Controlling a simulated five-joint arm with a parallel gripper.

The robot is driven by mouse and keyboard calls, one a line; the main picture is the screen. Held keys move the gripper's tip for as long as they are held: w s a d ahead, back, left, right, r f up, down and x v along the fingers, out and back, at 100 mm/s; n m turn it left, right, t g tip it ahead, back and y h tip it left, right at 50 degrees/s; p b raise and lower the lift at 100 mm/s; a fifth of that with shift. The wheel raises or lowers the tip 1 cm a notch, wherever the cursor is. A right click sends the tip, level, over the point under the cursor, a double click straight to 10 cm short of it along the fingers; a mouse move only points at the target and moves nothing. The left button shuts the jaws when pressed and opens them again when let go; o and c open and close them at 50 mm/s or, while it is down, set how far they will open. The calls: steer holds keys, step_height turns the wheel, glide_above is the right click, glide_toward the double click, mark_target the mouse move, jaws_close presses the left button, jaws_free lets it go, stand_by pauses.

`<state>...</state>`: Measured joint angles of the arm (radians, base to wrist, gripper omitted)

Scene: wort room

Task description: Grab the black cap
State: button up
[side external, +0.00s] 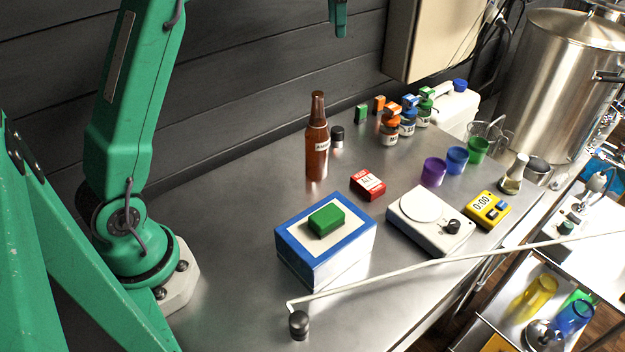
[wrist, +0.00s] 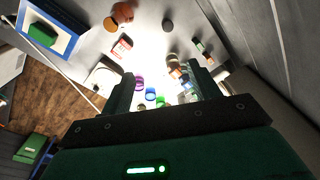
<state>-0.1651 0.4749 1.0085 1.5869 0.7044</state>
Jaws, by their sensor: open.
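In the wrist view the dark round cap (wrist: 168,25) is near the top, beyond my fingers. A second dark round piece (side external: 299,324) stands at the table's front, by the end of a thin white rod. My gripper (wrist: 162,84) is open with nothing between its fingers. In the side view only its green end (side external: 340,30) shows at the top edge, high above the table; the rest is out of frame.
A blue-edged box (side external: 300,262) carries a green block (side external: 326,220). A red packet (side external: 368,184), white scale (side external: 430,222) and yellow timer (side external: 488,210) stand rightward. Small jars (side external: 390,132) and coloured cups (side external: 434,172) are behind. The dark wall is close behind the cap.

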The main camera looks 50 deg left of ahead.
steer(key=shift+w+a+f+m, duration=0.5)
steer(key=shift+w+a+f, duration=0.65)
steer(key=shift+w+f, duration=0.75)
glide_above(338, 129)
steer(key=shift+g, duration=0.4)
step_height(338, 129, down, 23)
steer(key=shift+s+a+r, duration=0.1)
steer(key=shift+s+r, duration=0.05)
steer(key=shift+r, duration=0.05)
steer(key=shift+f, duration=0.25)
steer(key=shift+f, duration=0.1)
steer(key=shift+f, duration=2.5)
steer(key=shift+c, duration=0.2)
steer(key=c, duration=1)
